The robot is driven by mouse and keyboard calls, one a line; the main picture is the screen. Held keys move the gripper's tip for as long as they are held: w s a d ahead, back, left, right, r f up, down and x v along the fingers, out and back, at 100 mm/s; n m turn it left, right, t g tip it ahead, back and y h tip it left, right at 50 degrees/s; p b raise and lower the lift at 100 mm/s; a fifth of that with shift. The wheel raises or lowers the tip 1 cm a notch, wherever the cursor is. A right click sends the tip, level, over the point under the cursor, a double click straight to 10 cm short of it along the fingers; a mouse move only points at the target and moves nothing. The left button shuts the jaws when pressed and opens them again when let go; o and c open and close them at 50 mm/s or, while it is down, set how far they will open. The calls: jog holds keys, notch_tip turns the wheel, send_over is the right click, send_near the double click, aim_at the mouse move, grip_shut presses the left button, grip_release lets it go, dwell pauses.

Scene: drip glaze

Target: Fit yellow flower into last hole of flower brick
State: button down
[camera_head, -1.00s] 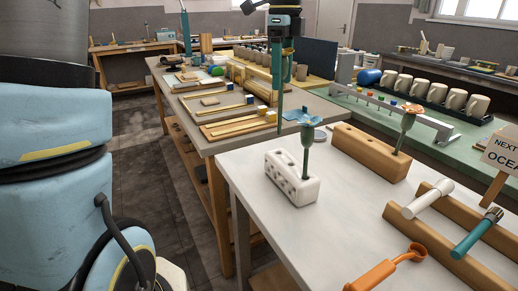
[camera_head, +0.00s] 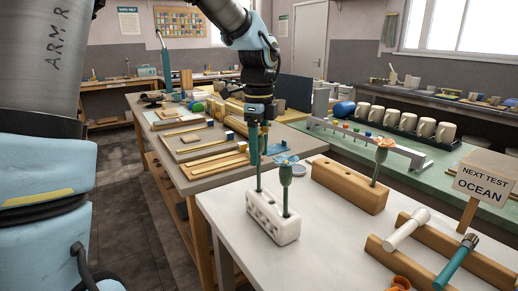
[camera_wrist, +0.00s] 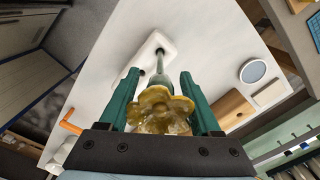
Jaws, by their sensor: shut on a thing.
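My gripper (camera_head: 258,160) is shut on the yellow flower and points down over the left end of the white flower brick (camera_head: 274,222). In the wrist view the yellow flower (camera_wrist: 162,108) sits between the green fingers (camera_wrist: 160,98), its stem running toward the brick (camera_wrist: 152,48). In the head view the flower head is hidden by the fingers. The stem's lower end meets the brick's top at the far left; I cannot tell whether it is inside a hole. Another flower (camera_head: 286,172) with a teal bulb stands upright at the brick's right end.
A wooden block (camera_head: 345,187) behind and to the right holds an orange flower (camera_head: 382,155). Wooden rails (camera_head: 410,265) with a white and a teal rod lie at right, near a sign (camera_head: 484,188). White tabletop (camera_head: 325,245) is clear in front of the brick.

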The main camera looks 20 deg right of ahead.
jog(key=shift+f, duration=0.55)
jog(key=shift+c, duration=0.4)
grip_release()
notch_tip(320, 180, up, 13)
jog(key=shift+r+b, duration=0.15)
jog(key=shift+b, duration=0.6)
jog(key=w+a+f+n, duration=0.3)
jog(key=a+f+n, duration=1)
jog(key=a, duration=0.4)
jog(key=s+a+f+n, duration=0.3)
jog(key=a+f+n, duration=0.1)
jog(key=a+n, duration=0.2)
jog(key=s+a+f+n+t, duration=0.1)
jog(key=s+a+f+n, duration=0.3)
jog(key=a+f+n, duration=0.1)
jog(key=shift+a+n+t, duration=0.3)
jog(key=shift+a+n, duration=0.6)
jog(key=shift+a, duration=0.25)
